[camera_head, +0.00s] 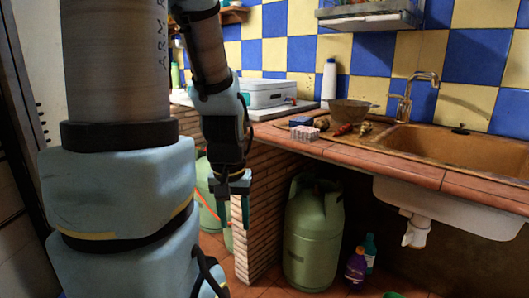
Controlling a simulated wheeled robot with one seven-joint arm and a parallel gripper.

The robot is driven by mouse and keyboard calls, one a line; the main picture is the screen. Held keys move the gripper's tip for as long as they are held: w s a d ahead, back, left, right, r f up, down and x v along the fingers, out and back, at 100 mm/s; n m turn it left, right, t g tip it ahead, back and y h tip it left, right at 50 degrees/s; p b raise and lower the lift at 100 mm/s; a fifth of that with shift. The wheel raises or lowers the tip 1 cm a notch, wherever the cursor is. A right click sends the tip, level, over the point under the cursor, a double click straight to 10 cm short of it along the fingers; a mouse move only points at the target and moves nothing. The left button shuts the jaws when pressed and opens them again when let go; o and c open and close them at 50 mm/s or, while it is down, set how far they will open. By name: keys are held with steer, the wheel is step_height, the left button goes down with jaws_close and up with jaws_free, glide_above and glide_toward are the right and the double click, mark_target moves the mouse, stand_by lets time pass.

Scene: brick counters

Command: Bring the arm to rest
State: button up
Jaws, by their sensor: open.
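My arm hangs down at the left and centre of the view, with its large near links filling the left side. My gripper (233,190) points down in front of the brick wall below the counter. It is open, and I see nothing held in it. One finger shows clearly at the right; the other is partly hidden by the gripper body. It appears clear of the counter top.
A tiled counter (345,153) with a brick base (266,200) stands ahead, with a sink (455,150) at right. A bowl (350,111), white bottle (329,80) and small boxes (305,133) stand on it. Below are a green gas cylinder (313,235) and bottles (356,266).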

step_height(320, 180, up, 17)
steer(key=p, duration=1.5)
steer(key=shift+r, duration=0.2)
